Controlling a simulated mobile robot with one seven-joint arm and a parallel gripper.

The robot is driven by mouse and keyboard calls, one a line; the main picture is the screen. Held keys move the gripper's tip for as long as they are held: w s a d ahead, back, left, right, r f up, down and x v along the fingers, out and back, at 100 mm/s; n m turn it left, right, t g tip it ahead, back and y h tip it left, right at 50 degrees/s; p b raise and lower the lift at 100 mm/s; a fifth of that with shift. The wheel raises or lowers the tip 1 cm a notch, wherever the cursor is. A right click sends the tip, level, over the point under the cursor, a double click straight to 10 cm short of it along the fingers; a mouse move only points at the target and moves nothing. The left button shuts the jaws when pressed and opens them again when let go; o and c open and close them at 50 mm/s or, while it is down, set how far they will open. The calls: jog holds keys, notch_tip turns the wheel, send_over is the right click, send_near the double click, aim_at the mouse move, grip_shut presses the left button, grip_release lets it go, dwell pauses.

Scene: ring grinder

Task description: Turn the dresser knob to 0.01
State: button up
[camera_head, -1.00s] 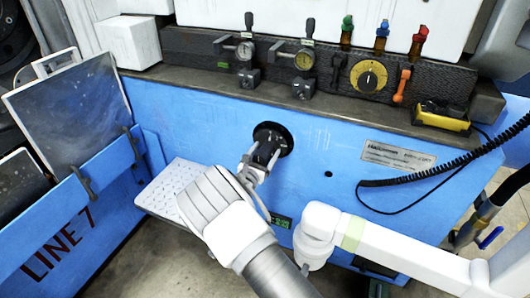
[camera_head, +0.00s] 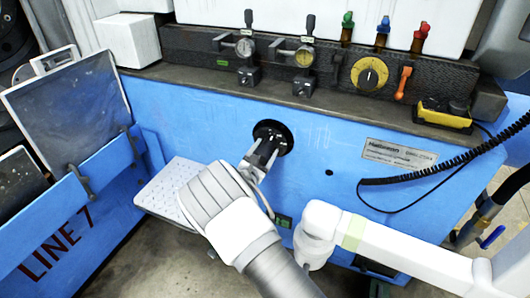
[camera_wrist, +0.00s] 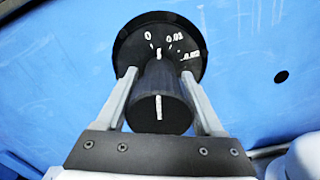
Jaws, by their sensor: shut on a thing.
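The dresser knob (camera_wrist: 160,110) is a black cylinder with a white line on its end, standing out from a round black dial (camera_wrist: 128,45) on the blue machine front. The knob's white line points up, toward a small mark just right of the 0. My gripper (camera_wrist: 159,82) has one finger on each side of the knob and is shut on it. In the head view the dial (camera_head: 285,135) is partly hidden behind my gripper (camera_head: 264,152).
A perforated grey tray (camera_head: 160,195) juts out to the left below the dial. Above is a ledge with gauges and a yellow dial (camera_head: 369,75). A black coiled cable (camera_head: 440,176) hangs at the right. The blue panel around the dial is clear.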

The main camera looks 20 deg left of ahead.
jog(key=m+b, duration=0.2)
jog(key=m, duration=0.2)
jog(key=shift+f+m, duration=0.1)
jog(key=shift+m, duration=0.2)
jog(key=shift+b, duration=0.3)
jog(key=o, duration=1.4)
jog(key=s+p, duration=0.1)
jog(key=s, duration=0.4)
jog(key=s+a+p, duration=0.1)
jog(key=s, duration=0.5)
jog(key=s+p, duration=0.1)
jog(key=s, duration=0.5)
jog(key=shift+s+a+p, duration=0.15)
jog(key=shift+s+p, duration=0.05)
jog(key=shift+p, duration=0.15)
